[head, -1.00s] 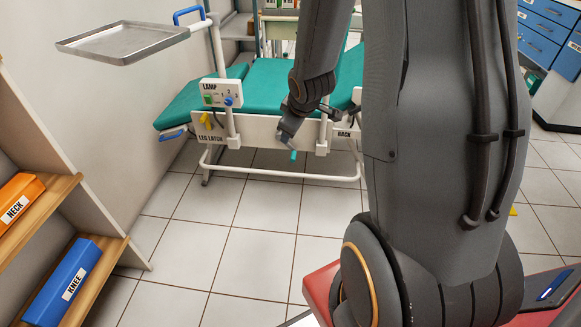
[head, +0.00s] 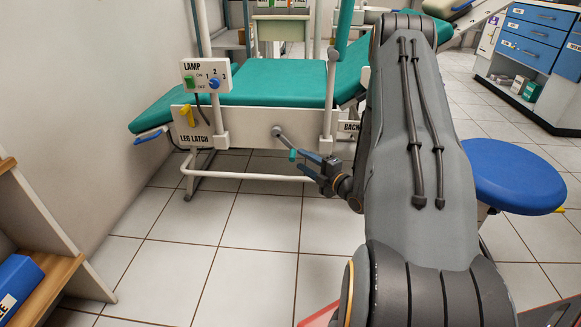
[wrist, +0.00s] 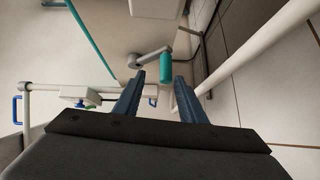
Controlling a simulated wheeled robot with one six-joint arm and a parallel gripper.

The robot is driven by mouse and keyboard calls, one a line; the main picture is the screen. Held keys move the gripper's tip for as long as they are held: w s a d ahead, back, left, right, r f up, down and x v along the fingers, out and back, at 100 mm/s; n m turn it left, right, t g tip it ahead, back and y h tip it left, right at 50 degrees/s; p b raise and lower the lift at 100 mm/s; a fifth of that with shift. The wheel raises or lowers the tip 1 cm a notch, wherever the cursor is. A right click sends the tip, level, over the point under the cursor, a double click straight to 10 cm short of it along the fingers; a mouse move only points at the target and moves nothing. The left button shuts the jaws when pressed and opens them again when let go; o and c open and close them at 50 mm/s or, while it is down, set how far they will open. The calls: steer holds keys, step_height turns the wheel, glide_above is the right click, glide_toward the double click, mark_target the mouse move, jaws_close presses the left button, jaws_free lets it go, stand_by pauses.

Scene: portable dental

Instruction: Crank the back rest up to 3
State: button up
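The grey crank (head: 284,139) sits on the white side panel of the green chair, its arm slanting down and right to a teal handle (head: 292,155). The handle also shows in the wrist view (wrist: 165,68). My gripper (head: 299,162) is open, just right of the handle; in the wrist view its two fingers (wrist: 157,82) stand apart, with the handle just past the tips and right of their middle. The back rest (head: 350,72) slopes up to the right. The "BACK" label (head: 349,126) is partly covered by my arm; no back rest scale is readable.
A lamp box (head: 206,75) with numbers 1 to 3 and a yellow leg latch (head: 187,116) are on the chair's left. A white post (head: 330,100) and lower rail (head: 240,176) are near my gripper. A blue stool (head: 513,176) stands right.

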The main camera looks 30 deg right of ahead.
mark_target(292, 156)
steer(key=shift+n+t, duration=0.3)
steer(key=w+b, duration=0.1)
steer(key=w, duration=0.1)
steer(key=w+f+b, duration=0.1)
steer(key=w, duration=0.1)
steer(key=w+a+b, duration=0.1)
steer(key=w+b, duration=0.1)
steer(key=w, duration=0.1)
steer(key=shift+f, duration=0.25)
jaws_close()
